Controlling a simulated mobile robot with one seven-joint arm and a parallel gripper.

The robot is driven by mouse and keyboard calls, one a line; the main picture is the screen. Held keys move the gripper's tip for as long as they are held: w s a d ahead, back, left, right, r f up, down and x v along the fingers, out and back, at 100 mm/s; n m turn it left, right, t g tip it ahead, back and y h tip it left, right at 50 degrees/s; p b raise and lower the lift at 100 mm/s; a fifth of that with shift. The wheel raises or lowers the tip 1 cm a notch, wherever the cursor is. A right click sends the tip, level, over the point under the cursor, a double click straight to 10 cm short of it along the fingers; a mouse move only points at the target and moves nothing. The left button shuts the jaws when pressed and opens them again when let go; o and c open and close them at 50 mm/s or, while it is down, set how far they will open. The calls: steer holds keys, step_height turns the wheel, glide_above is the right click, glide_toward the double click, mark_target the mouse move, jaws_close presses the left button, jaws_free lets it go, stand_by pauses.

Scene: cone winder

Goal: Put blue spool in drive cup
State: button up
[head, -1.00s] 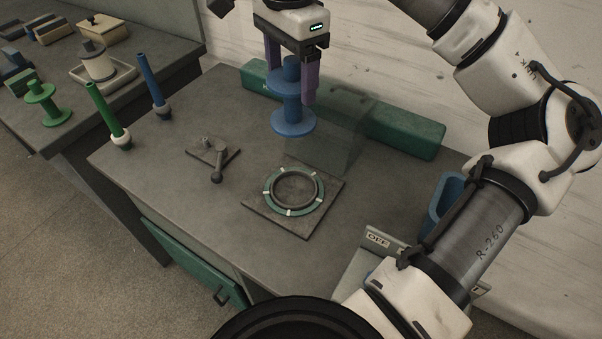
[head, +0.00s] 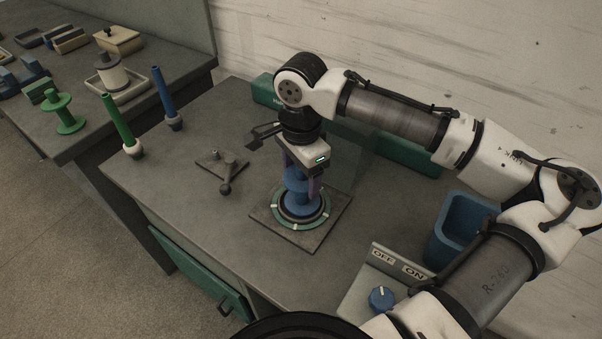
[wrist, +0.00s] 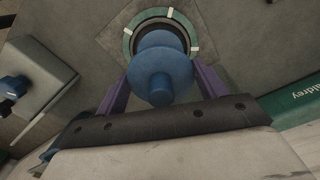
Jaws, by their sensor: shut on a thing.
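The blue spool (head: 297,201) is upright between the purple fingers of my gripper (head: 302,184), which is shut on it. Its lower flange is at the drive cup (head: 325,217), a dark round cup with a green, white-marked ring on a square plate. In the wrist view the spool (wrist: 160,72) lines up with the cup's ring (wrist: 127,42), and its far end overlaps the cup opening. The spool and fingers hide part of the cup. I cannot tell whether the spool rests on the cup's floor or is slightly above it.
A small lever (head: 225,187) on a plate stands left of the cup. A green peg (head: 120,122) and a blue peg (head: 161,92) are farther left. A blue bin (head: 458,232) and a switch box with a blue knob (head: 381,298) stand at right. A clear panel (head: 358,160) is behind.

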steer(key=shift+f, duration=0.4)
steer(key=shift+f, duration=0.1)
steer(key=o, duration=1.3)
step_height(320, 180, up, 12)
steer(key=shift+r, duration=0.1)
